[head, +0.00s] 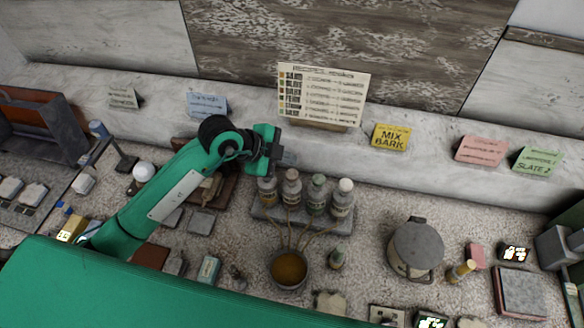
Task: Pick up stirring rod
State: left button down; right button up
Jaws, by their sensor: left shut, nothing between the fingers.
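My left gripper (290,158) comes in on the green left arm and is shut with nothing in it. It is over the back of the counter, just behind and above a rack of bottles. Several thin rods (304,238) fan up from a bowl (288,270) of brown contents towards the bottles. I cannot tell which of them, if any, is the stirring rod. The gripper is apart from the rods and the bowl. My right gripper is not in view.
Several capped bottles (317,194) stand in the rack close to the gripper. A grey lidded pot (416,249) is to the right, and a small bottle (337,259) stands beside the bowl. A chart board (322,95) and a yellow card (391,137) stand behind.

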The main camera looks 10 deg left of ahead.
aim_at(240, 283)
jog(key=k, duration=1.5)
